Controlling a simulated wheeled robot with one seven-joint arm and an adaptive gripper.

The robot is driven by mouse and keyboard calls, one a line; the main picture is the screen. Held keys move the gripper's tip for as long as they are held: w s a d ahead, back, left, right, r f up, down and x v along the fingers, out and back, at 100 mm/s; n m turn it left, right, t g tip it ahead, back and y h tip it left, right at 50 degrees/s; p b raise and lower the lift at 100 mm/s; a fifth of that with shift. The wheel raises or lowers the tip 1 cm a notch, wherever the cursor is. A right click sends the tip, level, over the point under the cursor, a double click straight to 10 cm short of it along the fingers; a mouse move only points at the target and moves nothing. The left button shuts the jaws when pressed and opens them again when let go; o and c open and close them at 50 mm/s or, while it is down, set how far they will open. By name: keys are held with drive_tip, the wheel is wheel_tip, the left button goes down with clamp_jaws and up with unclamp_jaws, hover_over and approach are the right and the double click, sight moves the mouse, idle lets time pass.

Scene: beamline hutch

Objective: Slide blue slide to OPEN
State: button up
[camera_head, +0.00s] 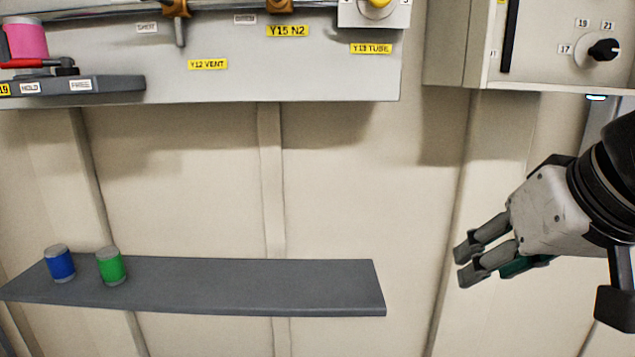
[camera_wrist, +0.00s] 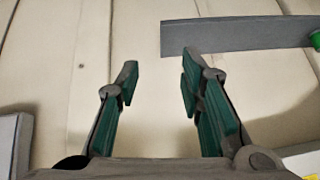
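No blue slide shows in either view. A cream control box (camera_head: 455,45) at the upper right of the head view has a black vertical slot and a black knob; its top is cut off. My gripper (camera_head: 461,268) is below this box, in front of the wall, with its fingers pointing left. In the wrist view my gripper (camera_wrist: 159,82) has its two green-padded fingers well apart, with nothing between them but bare wall behind.
A grey shelf (camera_head: 250,285) holds a blue can (camera_head: 60,264) and a green can (camera_head: 111,266) at its left end. A panel (camera_head: 250,70) with yellow labels and valves runs along the upper left. The wall between shelf and gripper is clear.

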drive_tip(key=shift+n+g+h, duration=0.3)
drive_tip(key=shift+g+h, duration=0.1)
drive_tip(key=shift+g, duration=0.4)
drive_tip(key=s+f, duration=0.1)
drive_tip(key=f, duration=0.1)
drive_tip(key=s+f, duration=0.4)
drive_tip(key=f, duration=0.1)
drive_tip(key=c, duration=0.3)
drive_tip(key=shift+s+f, duration=0.2)
drive_tip(key=shift+f, duration=0.05)
clamp_jaws()
drive_tip(key=w+r+m+t+y+b, duration=0.3)
drive_tip(key=w+r+m+t+y, duration=0.25)
drive_tip(key=w+r+m, duration=0.95)
drive_tip(key=w+d+r+m+t+h+b, duration=0.2)
drive_tip(key=d+r+m+t+h, duration=0.3)
drive_tip(key=d+r+m+t, duration=0.9)
drive_tip(key=w+r+m+g+p, duration=0.3)
drive_tip(key=w+r, duration=0.6)
drive_tip(key=r, duration=0.3)
drive_tip(key=shift+d+m+g, duration=0.3)
drive_tip(key=shift+m+g, duration=0.3)
drive_tip(key=shift+g, duration=0.15)
